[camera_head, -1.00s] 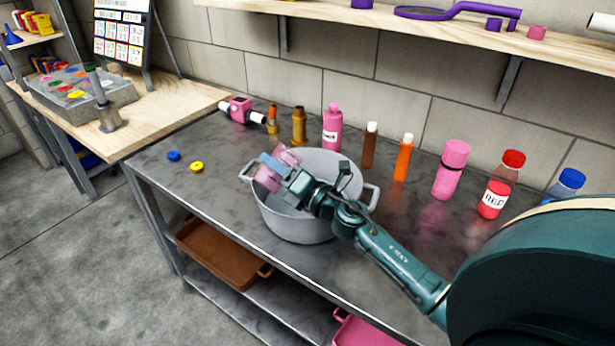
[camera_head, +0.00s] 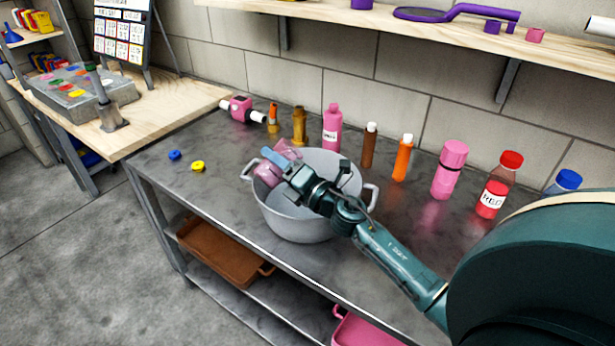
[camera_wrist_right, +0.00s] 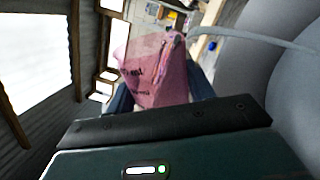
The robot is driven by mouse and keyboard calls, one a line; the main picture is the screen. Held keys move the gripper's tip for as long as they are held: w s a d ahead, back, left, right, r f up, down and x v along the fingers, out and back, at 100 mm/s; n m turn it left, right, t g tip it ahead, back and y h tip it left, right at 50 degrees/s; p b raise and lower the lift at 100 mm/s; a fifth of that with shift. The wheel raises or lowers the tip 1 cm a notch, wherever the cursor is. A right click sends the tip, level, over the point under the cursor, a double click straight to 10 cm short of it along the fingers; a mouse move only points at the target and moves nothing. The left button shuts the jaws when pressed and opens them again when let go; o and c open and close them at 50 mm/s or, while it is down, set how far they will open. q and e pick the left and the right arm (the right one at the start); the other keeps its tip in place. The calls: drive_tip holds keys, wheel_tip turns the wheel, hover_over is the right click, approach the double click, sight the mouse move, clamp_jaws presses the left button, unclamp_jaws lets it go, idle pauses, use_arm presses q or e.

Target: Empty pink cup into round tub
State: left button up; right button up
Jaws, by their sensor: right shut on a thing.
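The round tub (camera_head: 302,226) is a grey two-handled pot standing on the dark grey table. A translucent pink cup (camera_head: 266,176) is tilted at the left side of the tub's opening. My right gripper (camera_head: 277,162) is shut on the pink cup and holds it above the tub's left rim. In the right wrist view the cup (camera_wrist_right: 165,72) lies between the dark fingers, with lettering on its side. The cup's contents and the tub's floor are hidden by the gripper and the arm. My left gripper is not in view.
Behind the tub stand a pink bottle (camera_head: 332,128), a brown bottle (camera_head: 369,148), an orange bottle (camera_head: 402,160) and a pink jar (camera_head: 449,170). A blue cap (camera_head: 174,155) and a yellow cap (camera_head: 198,166) lie at the left. The table between them and the tub is clear.

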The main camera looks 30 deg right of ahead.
sight(291, 152)
drive_tip(key=shift+d+r+m+p, duration=0.1)
drive_tip(key=shift+r+m+p, duration=0.55)
drive_tip(key=shift+m, duration=0.55)
idle(0.6)
drive_tip(key=shift+w+d+f+m+h+b, duration=0.15)
drive_tip(key=shift+d+f+m+h, duration=0.1)
drive_tip(key=shift+d+m, duration=0.25)
drive_tip(key=shift+w+d+f+m+h+b, duration=0.15)
drive_tip(key=shift+d+f+m+h, duration=0.15)
drive_tip(key=shift+m, duration=0.2)
idle(0.6)
drive_tip(key=shift+s+d+r+m+p, duration=0.15)
drive_tip(key=shift+r+m+p, duration=0.15)
drive_tip(key=shift+m, duration=0.2)
drive_tip(key=shift+w+d+r+m+p, duration=0.1)
drive_tip(key=shift+r+m+p, duration=0.05)
drive_tip(key=shift+m+p, duration=0.3)
idle(0.5)
drive_tip(key=shift+d+f+m+t+h, duration=0.15)
drive_tip(key=shift+f+m+h, duration=0.1)
drive_tip(key=shift+m, duration=0.35)
drive_tip(key=shift+d+f+m+t+h, duration=0.1)
drive_tip(key=shift+f+m+t+h, duration=0.1)
drive_tip(key=shift+m, duration=0.35)
